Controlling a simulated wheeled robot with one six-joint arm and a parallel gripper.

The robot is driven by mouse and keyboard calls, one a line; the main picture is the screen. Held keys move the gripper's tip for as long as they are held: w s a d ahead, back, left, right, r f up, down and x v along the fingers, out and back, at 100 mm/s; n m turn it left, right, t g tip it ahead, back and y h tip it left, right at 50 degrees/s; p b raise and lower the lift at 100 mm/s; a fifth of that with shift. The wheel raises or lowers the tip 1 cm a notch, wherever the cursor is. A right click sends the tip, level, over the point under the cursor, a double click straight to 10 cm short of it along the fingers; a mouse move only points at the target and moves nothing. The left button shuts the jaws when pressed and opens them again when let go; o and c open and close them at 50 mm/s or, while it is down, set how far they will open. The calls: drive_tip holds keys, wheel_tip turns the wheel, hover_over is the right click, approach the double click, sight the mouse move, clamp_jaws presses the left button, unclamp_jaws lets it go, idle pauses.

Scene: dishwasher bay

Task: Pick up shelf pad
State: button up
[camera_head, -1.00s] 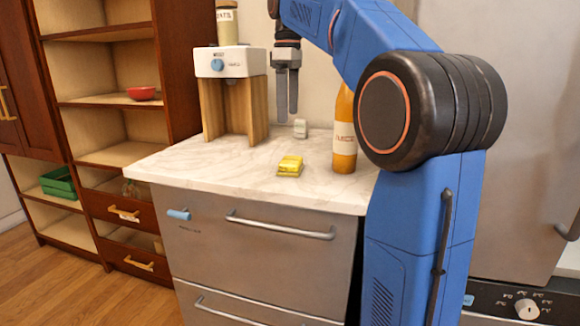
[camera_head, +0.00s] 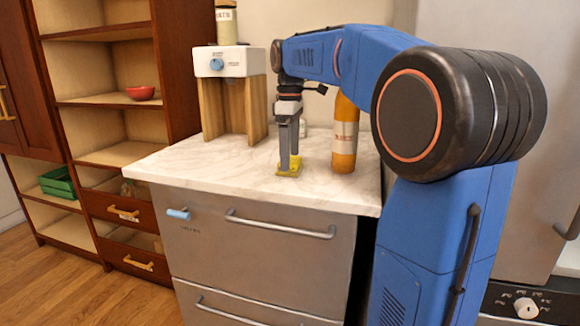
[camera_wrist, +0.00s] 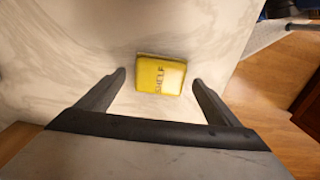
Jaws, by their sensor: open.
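The shelf pad is a small yellow block lying flat on the marble counter. In the head view the shelf pad (camera_head: 289,171) is partly hidden behind my gripper's fingers. In the wrist view the shelf pad (camera_wrist: 160,76) shows dark "SHELF" lettering on its top. My gripper (camera_head: 288,168) points straight down over the pad in the head view. In the wrist view my gripper (camera_wrist: 158,78) is open, with one finger to each side of the pad and a gap on both sides. I cannot tell whether the fingertips touch the counter.
An orange bottle (camera_head: 345,135) stands close to the right of my gripper. A white dispenser on wooden legs (camera_head: 232,95) stands at the back left. A small pale object (camera_head: 302,128) is mostly hidden behind my gripper. The counter's front left (camera_head: 200,165) is clear.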

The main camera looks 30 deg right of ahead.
drive_tip(key=shift+f, duration=0.7)
drive_tip(key=c, duration=1.2)
drive_tip(key=shift+o, duration=0.2)
wheel_tip(320, 180, up, 10)
drive_tip(key=shift+o, duration=0.7)
